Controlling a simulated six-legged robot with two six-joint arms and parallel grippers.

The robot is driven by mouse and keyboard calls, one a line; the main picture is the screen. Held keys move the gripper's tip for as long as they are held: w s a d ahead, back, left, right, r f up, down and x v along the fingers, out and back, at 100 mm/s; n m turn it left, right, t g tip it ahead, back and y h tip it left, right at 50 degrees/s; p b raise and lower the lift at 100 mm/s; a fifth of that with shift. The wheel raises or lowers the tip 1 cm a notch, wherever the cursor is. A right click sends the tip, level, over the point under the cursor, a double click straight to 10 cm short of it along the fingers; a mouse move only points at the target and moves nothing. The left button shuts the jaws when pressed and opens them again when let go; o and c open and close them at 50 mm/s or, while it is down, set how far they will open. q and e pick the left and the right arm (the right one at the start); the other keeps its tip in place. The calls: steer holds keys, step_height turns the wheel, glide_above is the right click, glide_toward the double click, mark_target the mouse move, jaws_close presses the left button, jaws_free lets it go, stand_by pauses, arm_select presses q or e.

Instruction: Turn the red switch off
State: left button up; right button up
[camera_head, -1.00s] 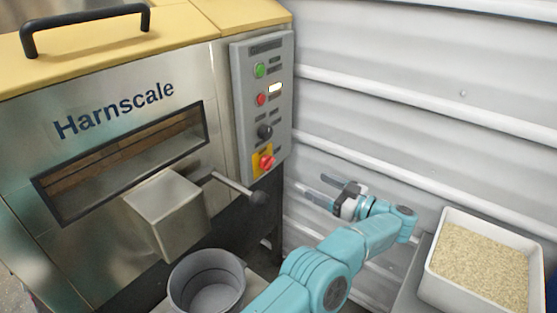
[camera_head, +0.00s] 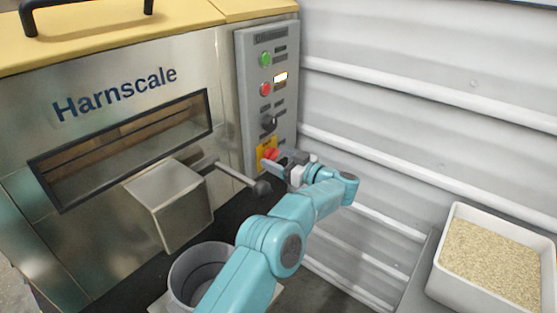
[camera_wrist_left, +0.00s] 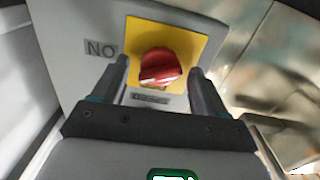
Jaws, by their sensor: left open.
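The red switch (camera_head: 271,153) is a rotary knob on a yellow plate, low on the grey control panel (camera_head: 283,60). My left gripper (camera_head: 272,161) is at the panel's lower end, right in front of the switch and partly covering it in the head view. In the left wrist view the red switch (camera_wrist_left: 160,67) sits between the two open fingers of my left gripper (camera_wrist_left: 160,75), with a gap on either side. A label beside the yellow plate (camera_wrist_left: 190,40) reads "NO" as seen there. My right gripper is not in view.
A dark knob (camera_head: 268,122), a red button (camera_head: 265,89) and a green button (camera_head: 265,59) are above the switch. A lever with a black ball (camera_head: 262,188) sticks out just below left. A grey bucket (camera_head: 196,272) and a tray of grain (camera_head: 447,262) stand lower down.

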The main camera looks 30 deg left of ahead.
arm_select(q)
steer(key=c, duration=1)
steer(key=shift+n, duration=0.4)
steer(key=n+b, duration=0.1)
steer(key=n, duration=0.3)
steer(key=shift+f+n, duration=0.15)
steer(key=shift+n, duration=0.15)
steer(key=n+b, duration=0.3)
steer(key=n, duration=0.2)
steer(key=shift+n, duration=0.9)
steer(key=shift+b, duration=0.3)
